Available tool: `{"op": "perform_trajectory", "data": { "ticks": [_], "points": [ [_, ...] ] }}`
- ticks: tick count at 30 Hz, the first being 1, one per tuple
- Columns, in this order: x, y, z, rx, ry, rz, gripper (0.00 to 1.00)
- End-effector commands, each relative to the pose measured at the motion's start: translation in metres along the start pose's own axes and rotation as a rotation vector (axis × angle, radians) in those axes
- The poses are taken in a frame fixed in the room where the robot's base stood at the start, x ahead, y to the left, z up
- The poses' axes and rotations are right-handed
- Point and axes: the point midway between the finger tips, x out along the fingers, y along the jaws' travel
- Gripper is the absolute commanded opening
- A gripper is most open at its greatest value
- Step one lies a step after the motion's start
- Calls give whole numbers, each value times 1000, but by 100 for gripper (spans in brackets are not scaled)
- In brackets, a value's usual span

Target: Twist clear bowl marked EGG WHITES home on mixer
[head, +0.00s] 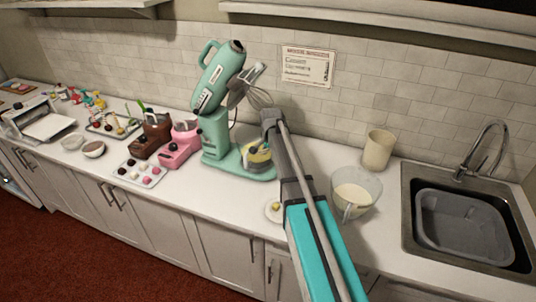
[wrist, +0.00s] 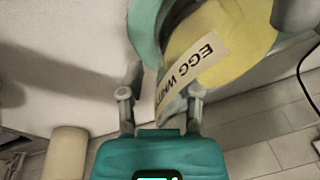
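The teal stand mixer (head: 216,135) stands against the tiled wall with its head tilted up and a whisk (head: 259,98) hanging from it. A bowl with yellow contents (head: 257,153) sits on the mixer's base. A pale handle-like part of the bowl lies between the fingers, nearer the right one. A gap shows on the left, and I cannot tell whether the right finger touches.
Another clear bowl (head: 356,192) with creamy contents stands right of my arm, near a beige canister (head: 378,149) and the sink (head: 468,225). A small plate (head: 272,212) lies in front.

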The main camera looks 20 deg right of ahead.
Motion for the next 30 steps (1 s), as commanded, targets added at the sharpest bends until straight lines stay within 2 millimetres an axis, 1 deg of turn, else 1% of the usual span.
{"op": "perform_trajectory", "data": {
  "ticks": [1, 5, 6, 18, 30],
  "points": [
    [0, 0, 0, 0, 0, 0, 27],
    [0, 0, 0, 0, 0, 0, 3],
    [0, 0, 0, 0, 0, 0, 0],
    [0, 0, 2, 6, -1, 1, 0],
    [0, -3, 12, 113, 12, 11, 0]
  ]
}}
